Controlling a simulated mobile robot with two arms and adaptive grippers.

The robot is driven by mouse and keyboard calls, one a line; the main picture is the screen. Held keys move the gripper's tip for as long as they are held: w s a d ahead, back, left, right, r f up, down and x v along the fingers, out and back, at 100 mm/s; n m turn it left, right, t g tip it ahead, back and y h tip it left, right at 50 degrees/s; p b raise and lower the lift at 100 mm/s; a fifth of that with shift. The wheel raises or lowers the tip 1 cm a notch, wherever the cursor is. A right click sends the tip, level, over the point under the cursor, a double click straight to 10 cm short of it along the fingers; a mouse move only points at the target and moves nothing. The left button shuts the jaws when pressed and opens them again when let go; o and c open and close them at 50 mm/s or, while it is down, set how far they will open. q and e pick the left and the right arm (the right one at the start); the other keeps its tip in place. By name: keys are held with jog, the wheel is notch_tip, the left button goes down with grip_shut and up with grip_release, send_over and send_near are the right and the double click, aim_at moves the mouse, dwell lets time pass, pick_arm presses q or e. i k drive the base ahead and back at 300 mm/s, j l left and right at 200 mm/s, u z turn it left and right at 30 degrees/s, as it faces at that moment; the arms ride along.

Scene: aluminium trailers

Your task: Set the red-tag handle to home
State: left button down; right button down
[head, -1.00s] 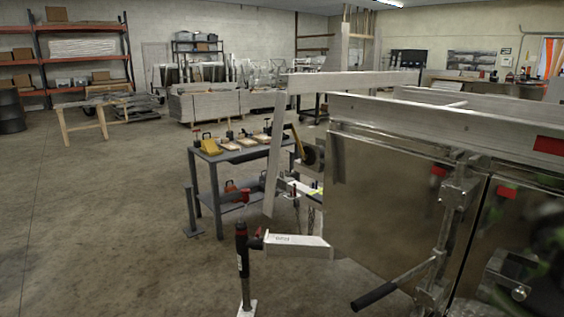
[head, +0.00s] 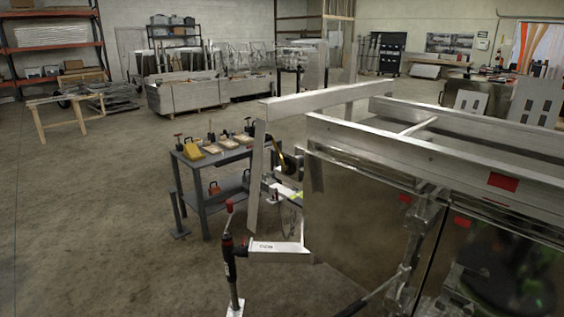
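A long lever handle (head: 378,293) slopes from a metal latch bar (head: 415,240) on the trailer's mirror-like end panel (head: 345,215) down to the bottom edge. Its dark grip is mostly cut off by the frame. A red tag (head: 503,181) is on the rail above and right of the lever; smaller red patches show on the panel, perhaps reflections. I cannot tell for certain which handle the tag marks. Neither of my grippers is in view.
A jack (head: 229,250) with a red-knobbed crank stands left of the panel on a bracket (head: 278,247). A grey cart (head: 205,180) with tools stands behind it. An angled metal post (head: 257,180) rises beside the trailer. The floor at left is clear.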

aim_at(403, 274)
jog(key=z, duration=0.95)
jog(key=i+j+z, duration=0.2)
jog(key=j+z, duration=0.2)
jog(key=i+j+z, duration=0.15)
jog(key=j+z, duration=0.7)
jog(key=i+j+z, duration=0.1)
jog(key=j+z, duration=0.3)
jog(key=j, duration=0.65)
jog(key=k+j+z, duration=0.1)
jog(key=j, duration=0.55)
jog(key=z, duration=0.2)
jog(key=k, duration=0.05)
